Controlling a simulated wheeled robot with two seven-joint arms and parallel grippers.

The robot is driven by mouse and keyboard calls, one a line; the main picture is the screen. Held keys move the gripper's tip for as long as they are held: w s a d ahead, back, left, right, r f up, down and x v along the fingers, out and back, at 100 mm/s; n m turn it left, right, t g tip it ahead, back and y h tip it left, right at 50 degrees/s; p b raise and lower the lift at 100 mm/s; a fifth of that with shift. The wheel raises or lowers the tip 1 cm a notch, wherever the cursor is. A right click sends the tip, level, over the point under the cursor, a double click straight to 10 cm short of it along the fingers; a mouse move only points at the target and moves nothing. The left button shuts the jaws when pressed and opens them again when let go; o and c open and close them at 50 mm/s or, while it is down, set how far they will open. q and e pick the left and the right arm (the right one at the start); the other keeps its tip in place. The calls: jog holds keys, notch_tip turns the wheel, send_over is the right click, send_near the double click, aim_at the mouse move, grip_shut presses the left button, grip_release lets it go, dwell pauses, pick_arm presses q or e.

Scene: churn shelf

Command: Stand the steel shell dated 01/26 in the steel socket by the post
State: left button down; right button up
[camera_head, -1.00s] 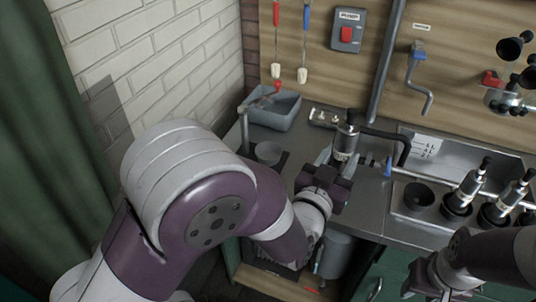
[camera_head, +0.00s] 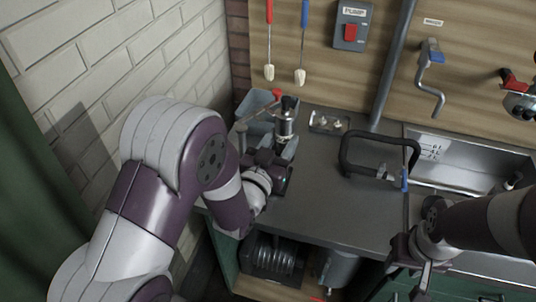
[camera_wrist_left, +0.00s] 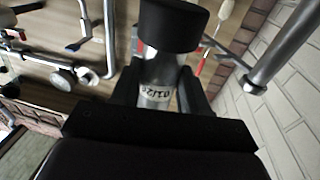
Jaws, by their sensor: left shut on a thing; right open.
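My left gripper (camera_head: 283,150) is shut on a steel shell (camera_head: 286,122) with a black top, held upright at the back left of the counter. In the left wrist view the shell (camera_wrist_left: 157,75) stands between the fingers; its label reads 01/2 and the last digit is unclear. My right gripper (camera_head: 421,272) is open and empty at the counter's front right.
The middle counter (camera_head: 320,195) is clear.

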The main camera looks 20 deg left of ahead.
pick_arm(q)
jog(key=a+f, duration=0.1)
jog(key=f, duration=0.1)
jog(key=w+a+f, duration=0.1)
jog(key=f, duration=0.1)
jog(key=a+f, duration=0.1)
jog(key=shift+w+f, duration=0.15)
jog(key=shift+f, duration=0.25)
jog(key=shift+a+f, duration=0.1)
